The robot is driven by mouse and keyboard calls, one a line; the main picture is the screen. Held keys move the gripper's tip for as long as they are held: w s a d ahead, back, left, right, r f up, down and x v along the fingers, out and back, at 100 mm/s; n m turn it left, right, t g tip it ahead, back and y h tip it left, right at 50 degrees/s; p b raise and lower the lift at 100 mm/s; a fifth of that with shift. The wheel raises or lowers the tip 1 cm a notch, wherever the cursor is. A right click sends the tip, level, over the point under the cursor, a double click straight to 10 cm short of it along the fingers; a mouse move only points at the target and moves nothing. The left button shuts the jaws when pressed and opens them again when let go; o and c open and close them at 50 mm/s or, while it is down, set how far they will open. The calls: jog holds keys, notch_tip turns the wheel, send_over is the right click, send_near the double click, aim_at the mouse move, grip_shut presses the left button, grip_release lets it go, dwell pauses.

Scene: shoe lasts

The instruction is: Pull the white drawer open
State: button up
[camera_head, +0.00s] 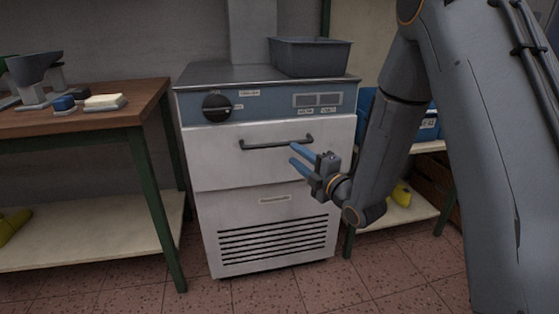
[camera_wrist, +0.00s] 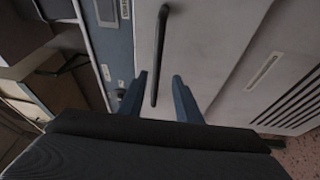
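The white drawer (camera_head: 230,168) is the upper front panel of a white cabinet and looks shut. Its dark bar handle (camera_head: 276,143) runs level across the upper part of the panel. My gripper (camera_head: 297,156) is in front of the drawer, near the right end of the handle and slightly below it. In the wrist view, the handle (camera_wrist: 159,55) stands upright in the picture. The two blue fingers of my gripper (camera_wrist: 158,92) are apart, with the handle's end seen between them, nearer the left finger. I cannot tell how far the fingertips are from the handle.
The cabinet has a blue panel with a black knob (camera_head: 216,107) above the drawer and a vented lower panel (camera_head: 274,240). A grey bin (camera_head: 311,56) stands on top. A wooden bench (camera_head: 80,122) is at the left. Shelves with blue boxes (camera_head: 428,124) are at the right, behind my arm.

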aim_at(280, 146)
jog(key=shift+n+y, duration=0.8)
jog(key=x, duration=0.2)
jog(key=b+x, duration=0.1)
jog(key=x, duration=0.2)
jog(key=b+x, duration=0.1)
jog(key=x, duration=0.2)
jog(key=shift+s+a, duration=0.25)
jog(key=shift+a, duration=0.25)
jog(key=shift+c, duration=0.4)
grip_shut()
